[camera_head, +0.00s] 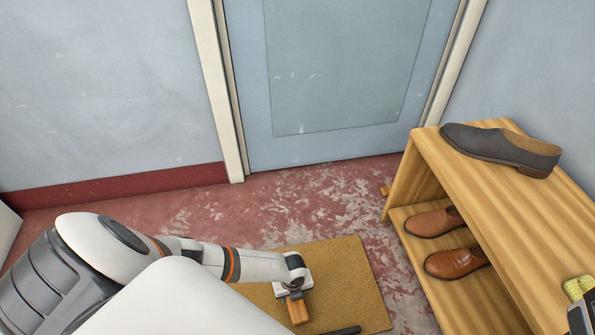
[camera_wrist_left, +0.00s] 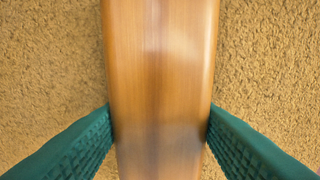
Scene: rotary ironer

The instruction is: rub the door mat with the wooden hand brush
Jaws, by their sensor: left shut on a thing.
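The wooden hand brush (camera_head: 298,312) is low over the tan door mat (camera_head: 350,275) in the head view. My left gripper (camera_head: 293,287) is shut on it. In the left wrist view the brush's smooth brown wood (camera_wrist_left: 160,50) runs lengthwise up the middle, between the two green ribbed fingers of the gripper (camera_wrist_left: 160,115). The mat's rough tan surface (camera_wrist_left: 265,60) fills both sides behind it. The brush's bristles are hidden, so I cannot tell whether they touch the mat.
A wooden shoe rack (camera_head: 430,160) stands at the right, with a dark shoe (camera_head: 500,146) on top and brown shoes (camera_head: 455,262) below. A dark bar-like thing (camera_head: 345,330) shows at the mat's near edge. A blue door (camera_head: 340,110) is beyond. Worn red floor (camera_head: 310,205) is clear behind the mat.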

